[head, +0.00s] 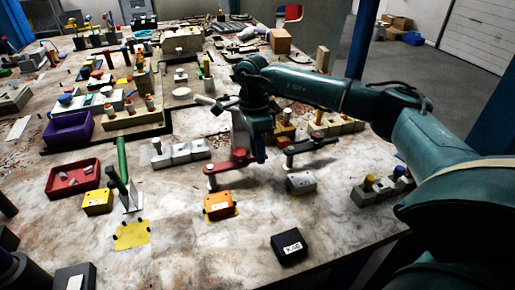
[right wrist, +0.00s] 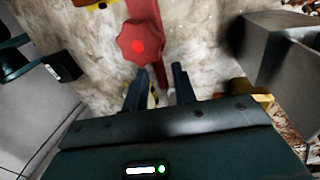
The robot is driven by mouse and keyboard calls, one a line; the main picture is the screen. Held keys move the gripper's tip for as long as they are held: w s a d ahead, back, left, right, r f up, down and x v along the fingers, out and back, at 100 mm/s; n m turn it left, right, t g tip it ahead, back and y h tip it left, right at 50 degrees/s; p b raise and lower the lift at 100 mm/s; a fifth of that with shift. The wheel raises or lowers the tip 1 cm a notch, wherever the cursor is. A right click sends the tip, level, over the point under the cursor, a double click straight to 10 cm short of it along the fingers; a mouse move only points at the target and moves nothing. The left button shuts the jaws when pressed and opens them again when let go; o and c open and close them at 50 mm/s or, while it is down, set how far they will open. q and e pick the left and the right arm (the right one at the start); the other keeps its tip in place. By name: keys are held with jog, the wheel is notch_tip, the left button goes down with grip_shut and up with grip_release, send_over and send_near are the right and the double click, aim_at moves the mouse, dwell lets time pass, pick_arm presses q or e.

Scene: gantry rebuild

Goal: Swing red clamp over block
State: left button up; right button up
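The red clamp (head: 230,164) stands near the middle of the table in the head view, its arm lying roughly sideways. In the right wrist view its round red knob (right wrist: 138,43) lies just beyond my fingertips. An orange block (head: 219,205) sits just in front of the clamp's left end on a yellow patch; I cannot tell whether the arm overlaps it.
A dark clamp (head: 311,143) and a grey block (head: 301,182) stand to the right. A black labelled box (head: 289,246) is near the front edge. A green-handled clamp (head: 123,163) and yellow block (head: 97,201) are left. The front middle of the table is mostly clear.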

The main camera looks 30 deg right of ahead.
grip_shut()
pick_arm(q)
jog(key=shift+d, duration=0.1)
